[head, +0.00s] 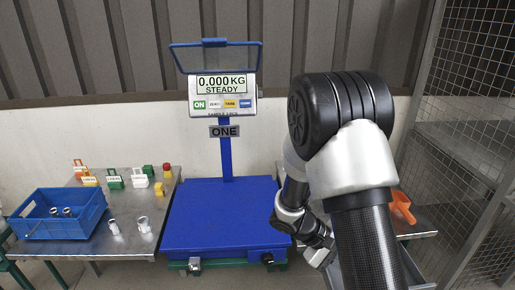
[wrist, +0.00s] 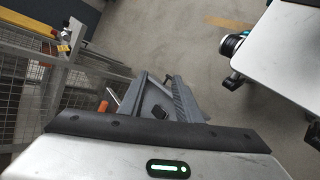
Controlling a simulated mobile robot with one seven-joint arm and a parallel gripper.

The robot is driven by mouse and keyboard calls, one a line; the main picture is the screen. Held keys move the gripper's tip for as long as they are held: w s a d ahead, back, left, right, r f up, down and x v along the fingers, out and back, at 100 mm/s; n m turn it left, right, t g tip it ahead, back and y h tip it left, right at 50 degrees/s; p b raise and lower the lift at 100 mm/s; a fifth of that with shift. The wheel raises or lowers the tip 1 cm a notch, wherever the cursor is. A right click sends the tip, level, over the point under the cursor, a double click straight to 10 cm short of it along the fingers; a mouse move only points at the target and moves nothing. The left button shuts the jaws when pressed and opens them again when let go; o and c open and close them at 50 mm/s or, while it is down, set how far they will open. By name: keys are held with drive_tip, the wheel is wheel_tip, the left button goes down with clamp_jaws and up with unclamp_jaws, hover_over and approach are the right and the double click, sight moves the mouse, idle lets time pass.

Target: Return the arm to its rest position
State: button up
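My arm rises from the bottom right of the head view, bends at a big black elbow and comes down to the wrist. My gripper (head: 322,256) points down and to the right, low beside the right edge of the blue scale platform (head: 222,218). It is partly hidden by my own arm. In the wrist view my gripper (wrist: 158,82) shows two grey fingers standing apart, with no object held between them.
The scale display (head: 222,85) reads 0.000 KG, STEADY. The left steel table (head: 130,238) carries a blue crate (head: 92,222), metal castings and coloured blocks. An orange scoop (head: 402,207) lies at right by a mesh fence (head: 470,130). Grey floor (wrist: 190,40) shows below my gripper.

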drive_tip(key=s+a+r+m+t+y, duration=0.2)
drive_tip(key=s+a+r+t+y, duration=0.3)
drive_tip(key=r, duration=0.7)
drive_tip(key=s+a+r+m+t+y, duration=0.2)
drive_tip(key=s+a+r+y, duration=0.4)
drive_tip(key=r, duration=0.6)
wheel_tip(320, 180, up, 21)
drive_tip(key=s+a+p, duration=0.1)
drive_tip(key=p, duration=1.9)
drive_tip(key=shift+s+a+h+p, duration=0.25)
drive_tip(key=shift+h+p, duration=0.05)
drive_tip(key=shift+h, duration=0.1)
drive_tip(key=shift+f, duration=0.1)
